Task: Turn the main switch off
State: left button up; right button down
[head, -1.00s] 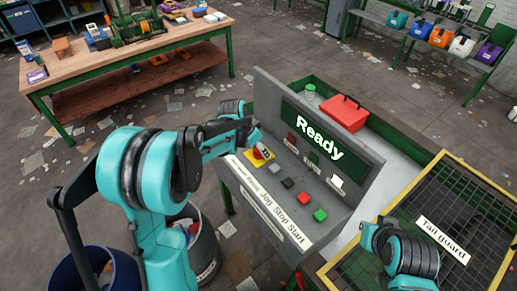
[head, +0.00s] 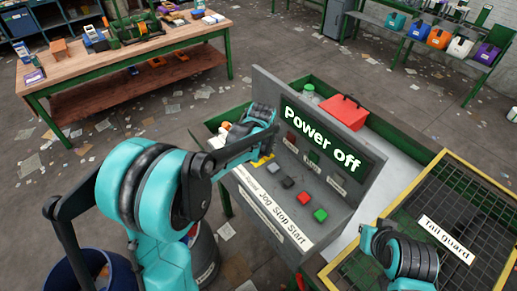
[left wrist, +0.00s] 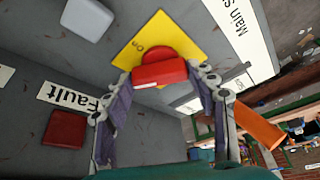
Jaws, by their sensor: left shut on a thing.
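The main switch (left wrist: 160,72) is a red knob on a yellow plate (left wrist: 140,45) in the left wrist view. My left gripper (left wrist: 166,80) is shut on the knob, with one finger on each side of it. In the head view the gripper hides the knob, and only an edge of the yellow plate (head: 262,161) shows. The panel display (head: 318,138) reads "Power off" in white on dark green. My right arm shows at the lower right, but its gripper is not in view.
Grey, black, red and green buttons (head: 320,215) line the panel below the display. A red box (head: 343,110) stands behind the panel. A yellow-framed mesh guard (head: 480,225) lies to the right. A wooden workbench (head: 120,65) stands at the back left.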

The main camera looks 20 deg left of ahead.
pick_arm(q)
jog(key=n+y, duration=0.1)
jog(key=n, duration=0.2)
jog(key=shift+w+d+g, duration=0.1)
jog(key=shift+g, duration=0.2)
jog(key=shift+n+g+y+b, duration=0.4)
jog(key=shift+n+g+y, duration=0.15)
jog(key=shift+n, duration=1.15)
jog(key=o, duration=1.2)
jog(key=shift+c, duration=0.2)
jog(key=shift+r, duration=0.1)
jog(key=v, duration=1.2)
